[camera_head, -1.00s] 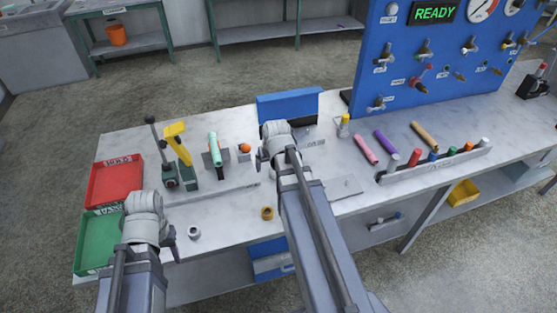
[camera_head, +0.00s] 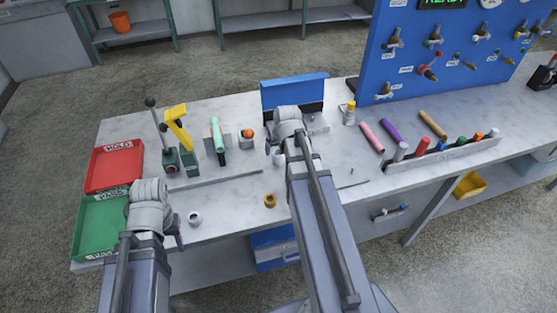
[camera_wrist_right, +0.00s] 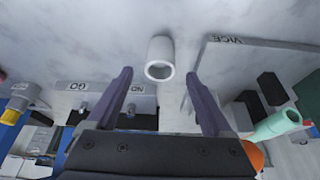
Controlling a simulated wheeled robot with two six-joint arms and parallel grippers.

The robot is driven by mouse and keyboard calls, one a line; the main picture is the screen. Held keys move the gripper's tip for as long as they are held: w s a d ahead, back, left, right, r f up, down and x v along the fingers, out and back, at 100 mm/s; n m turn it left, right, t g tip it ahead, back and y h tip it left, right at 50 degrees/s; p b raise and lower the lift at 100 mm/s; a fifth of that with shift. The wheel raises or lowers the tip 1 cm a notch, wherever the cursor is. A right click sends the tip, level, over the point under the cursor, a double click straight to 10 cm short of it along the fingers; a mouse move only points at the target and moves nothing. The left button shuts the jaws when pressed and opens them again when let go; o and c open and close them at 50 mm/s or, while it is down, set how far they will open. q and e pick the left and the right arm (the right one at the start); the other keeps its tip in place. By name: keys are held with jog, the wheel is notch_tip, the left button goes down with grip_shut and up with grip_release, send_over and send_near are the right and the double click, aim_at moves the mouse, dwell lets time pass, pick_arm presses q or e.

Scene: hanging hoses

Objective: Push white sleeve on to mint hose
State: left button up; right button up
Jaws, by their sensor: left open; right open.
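The white sleeve (camera_wrist_right: 160,58) stands on the bench as a short open tube in the right wrist view. My right gripper (camera_wrist_right: 158,82) is open and empty, its two fingers either side of the sleeve's line and apart from it. In the head view my right gripper (camera_head: 279,150) is over the middle of the bench and largely covers that spot. The mint hose (camera_head: 216,132) stands up, slightly tilted, at the vice area left of my right gripper; it also shows in the right wrist view (camera_wrist_right: 275,125). My left gripper (camera_head: 172,230) is open near the front left, partly hidden by its wrist.
A yellow-handled tool (camera_head: 180,125) stands left of the mint hose. A grey ring (camera_head: 195,218) and a brass ring (camera_head: 270,201) lie near the front edge. Red (camera_head: 112,184) and green (camera_head: 95,250) trays are at left. Several loose hoses lie at right.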

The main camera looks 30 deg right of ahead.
aim_at(279, 154)
jog(key=b+x, duration=0.3)
jog(key=x, duration=0.1)
jog(key=shift+w+f+b, duration=0.15)
jog(key=shift+f+b, duration=0.15)
jog(key=shift+r, duration=0.1)
grip_shut()
